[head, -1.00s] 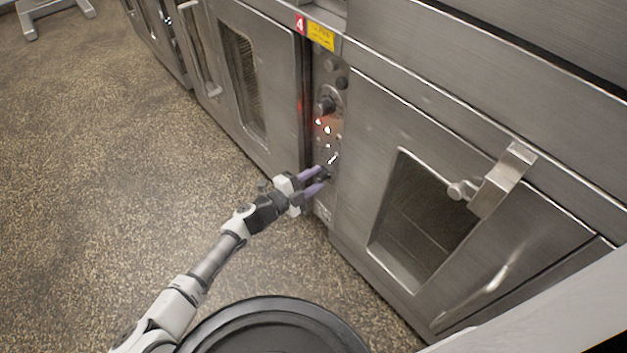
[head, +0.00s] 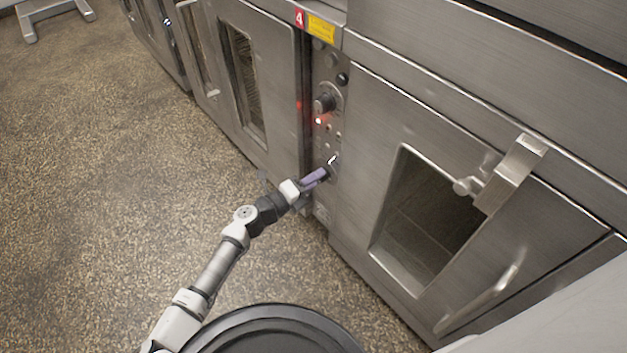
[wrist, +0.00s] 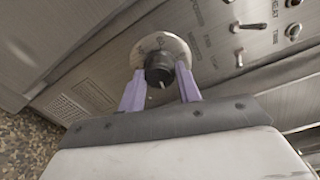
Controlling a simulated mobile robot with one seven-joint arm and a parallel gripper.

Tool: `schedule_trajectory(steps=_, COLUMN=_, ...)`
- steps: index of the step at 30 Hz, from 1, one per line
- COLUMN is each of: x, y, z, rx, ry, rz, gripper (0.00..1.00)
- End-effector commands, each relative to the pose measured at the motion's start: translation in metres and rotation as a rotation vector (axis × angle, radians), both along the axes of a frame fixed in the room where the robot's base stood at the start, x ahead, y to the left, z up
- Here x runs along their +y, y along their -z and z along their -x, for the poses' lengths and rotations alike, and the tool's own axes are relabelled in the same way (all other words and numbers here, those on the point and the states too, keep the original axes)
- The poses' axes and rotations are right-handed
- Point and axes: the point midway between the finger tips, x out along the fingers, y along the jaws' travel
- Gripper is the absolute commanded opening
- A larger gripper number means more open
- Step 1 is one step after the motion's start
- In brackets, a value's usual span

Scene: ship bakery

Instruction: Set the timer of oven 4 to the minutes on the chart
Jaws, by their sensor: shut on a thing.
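The red tag with a 4 (head: 299,18) marks the oven whose narrow control panel (head: 330,140) stands between two steel doors. My gripper (head: 326,173) is at the lower part of this panel. In the wrist view, my gripper's purple fingers (wrist: 160,74) are shut on a black round knob (wrist: 158,66) with a pale pointer line, set on a round silver dial plate (wrist: 174,45). The dial's numbers are too small to read. In the head view the fingers largely hide the knob. No minutes chart can be made out.
A larger black knob (head: 324,103) and a lit red lamp (head: 318,121) sit higher on the panel. A toggle switch (wrist: 238,55) is right of the dial in the wrist view. The right oven door (head: 365,130) has a protruding latch (head: 512,175). Open floor (head: 130,150) lies left.

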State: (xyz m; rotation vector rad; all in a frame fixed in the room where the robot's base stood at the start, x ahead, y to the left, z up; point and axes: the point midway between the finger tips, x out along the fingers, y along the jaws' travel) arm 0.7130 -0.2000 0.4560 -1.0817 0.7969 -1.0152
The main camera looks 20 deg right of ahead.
Motion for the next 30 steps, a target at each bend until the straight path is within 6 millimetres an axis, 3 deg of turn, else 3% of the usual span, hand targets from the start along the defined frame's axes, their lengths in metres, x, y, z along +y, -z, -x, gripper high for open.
schedule_trajectory(steps=17, x=-0.0003, y=0.0001, z=0.0004, rx=-0.035, ry=0.001, rz=-0.013, gripper=0.11)
schedule_trajectory(steps=18, x=-0.0003, y=0.0001, z=0.0004, rx=-0.035, ry=0.001, rz=-0.013, gripper=0.35)
schedule_trajectory(steps=23, x=-0.0002, y=0.0001, z=0.0003, rx=-0.034, ry=0.000, rz=-0.012, gripper=0.55)
schedule_trajectory(steps=30, x=-0.0001, y=0.0001, z=0.0002, rx=-0.034, ry=0.000, rz=-0.012, gripper=0.55)
